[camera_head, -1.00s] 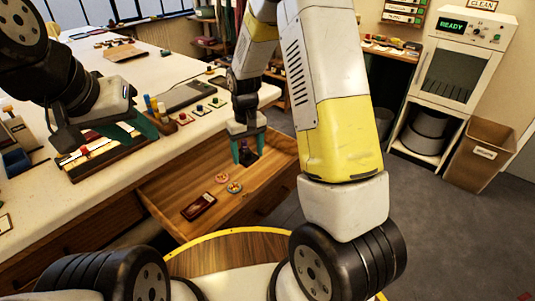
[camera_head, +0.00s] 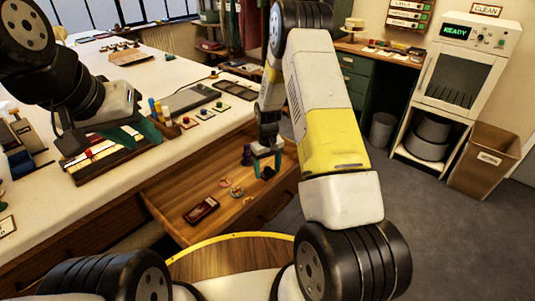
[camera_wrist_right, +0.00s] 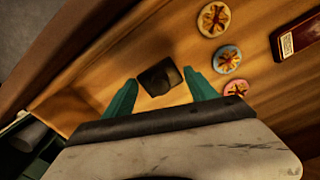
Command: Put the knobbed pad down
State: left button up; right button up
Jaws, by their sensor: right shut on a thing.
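My right gripper (camera_head: 266,160) is low over the open wooden drawer (camera_head: 170,192), near its far right end. Its teal fingers are on either side of a small dark block, which I take to be the knobbed pad (camera_head: 268,173). The block also shows between the fingertips in the right wrist view (camera_wrist_right: 160,77). I cannot tell whether its underside touches the drawer floor. My left gripper (camera_head: 139,134) is above the table's near edge, over a tray of coloured pieces (camera_head: 90,165). Its teal fingers stand apart, with nothing seen between them.
The drawer holds a dark red case (camera_head: 201,210), a pink disc (camera_head: 225,182), a blue disc (camera_head: 237,192) and a cream disc (camera_head: 248,201). A dark blue knobbed piece (camera_head: 247,155) stands left of my right gripper. Bare drawer floor surrounds the discs.

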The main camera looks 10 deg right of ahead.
jog(key=w+d, duration=0.2)
jog(key=w, duration=0.1)
jog(key=w+d, duration=0.1)
jog(key=d, duration=0.1)
jog(key=shift+w+f, duration=0.15)
jog(key=shift+f, duration=0.1)
jog(key=shift+w+d+f, duration=0.1)
jog(key=shift+f, duration=1.65)
jog(key=shift+f, duration=0.1)
jog(key=o, duration=1.2)
